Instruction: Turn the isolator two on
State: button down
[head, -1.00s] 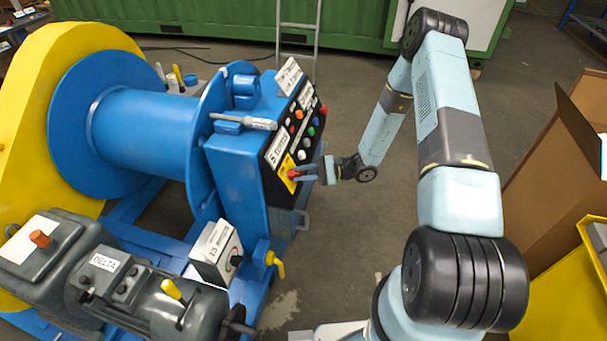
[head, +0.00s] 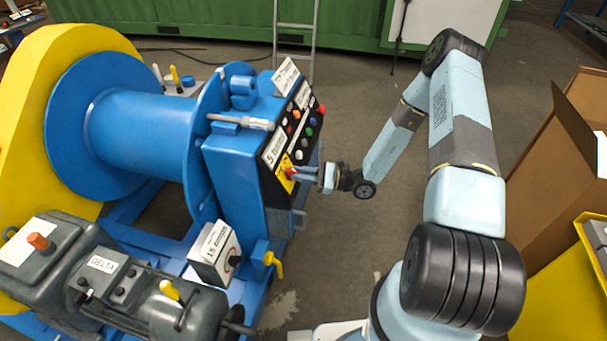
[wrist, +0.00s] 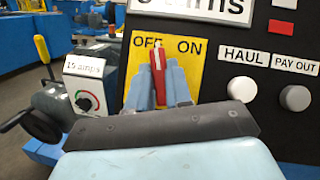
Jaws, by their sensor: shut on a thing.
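The isolator's red handle (wrist: 157,70) stands on a yellow plate (wrist: 198,72) marked OFF on the left and ON on the right. The handle is nearly upright, its top leaning slightly left, between the two words. My gripper (wrist: 160,82) is shut on the handle, with one light blue finger on each side. In the head view my gripper (head: 296,172) reaches the yellow plate from the right, low on the black panel face (head: 270,188). The fingers hide the handle's lower part. The label above the plate is cut off in the wrist view, so I cannot read the isolator's number there.
White and grey buttons labelled HAUL (wrist: 242,89) and PAY OUT (wrist: 295,98) sit right of the plate. A dial box marked 15 amps (wrist: 87,85) stands lower left. A yellow-handled valve (head: 273,262) is below the panel. Open floor lies right of the panel.

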jog(key=shift+s+a+r+m+t+h, duration=0.15)
jog(key=shift+m+t+h, duration=1.1)
jog(key=shift+m, duration=1.7)
jog(key=shift+a+f+m+t+h, duration=0.15)
jog(key=shift+m+t+h, duration=0.6)
jog(key=shift+m+t, duration=1.55)
jog(key=shift+s+a+r+m+t+h, duration=0.2)
jog(key=shift+m+t+h, duration=0.75)
jog(key=shift+m, duration=2.6)
jog(key=shift+w, duration=0.15)
jog(key=c, duration=1.3)
grip_release()
jog(key=shift+o, duration=0.9)
jog(key=shift+w+a+f, duration=0.15)
jog(key=shift+w+f, duration=0.05)
jog(key=shift+f, duration=0.05)
jog(key=shift+o, duration=0.4)
jog(key=shift+s+d, duration=0.1)
jog(key=shift+d, duration=0.1)
jog(key=shift+d, duration=0.1)
